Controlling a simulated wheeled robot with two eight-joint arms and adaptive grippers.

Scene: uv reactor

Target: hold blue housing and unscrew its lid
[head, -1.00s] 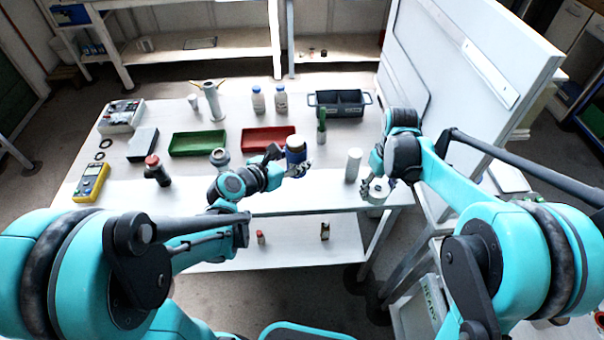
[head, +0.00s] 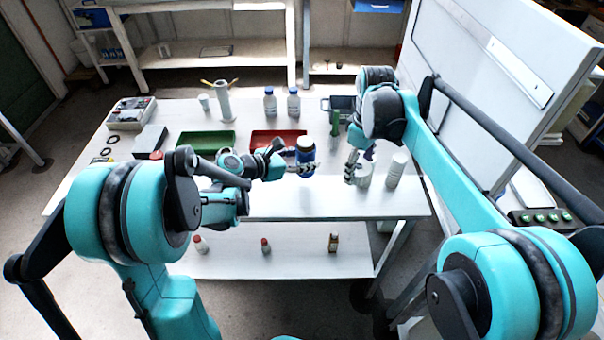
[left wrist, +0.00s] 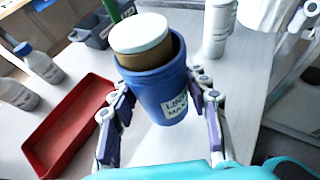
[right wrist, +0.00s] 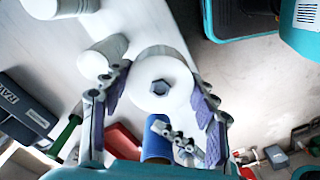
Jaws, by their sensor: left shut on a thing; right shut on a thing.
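The blue housing (head: 305,158) is upright in my left gripper (head: 292,168), held above the table. In the left wrist view the housing (left wrist: 158,88) carries a white label, and a tan cylinder with a pale top (left wrist: 140,34) sits inside its open rim. My right gripper (head: 356,168) is shut on a white round part (head: 364,176), to the right of the housing and apart from it. In the right wrist view this part (right wrist: 162,68) has a dark hex nut at its centre and lies between both fingers. I cannot tell whether it is the lid.
A white cylinder (head: 396,170) stands just right of my right gripper. A red tray (head: 268,136), a green tray (head: 206,141), two bottles (head: 270,102) and a dark crate (head: 342,103) stand behind. The table's front edge is clear.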

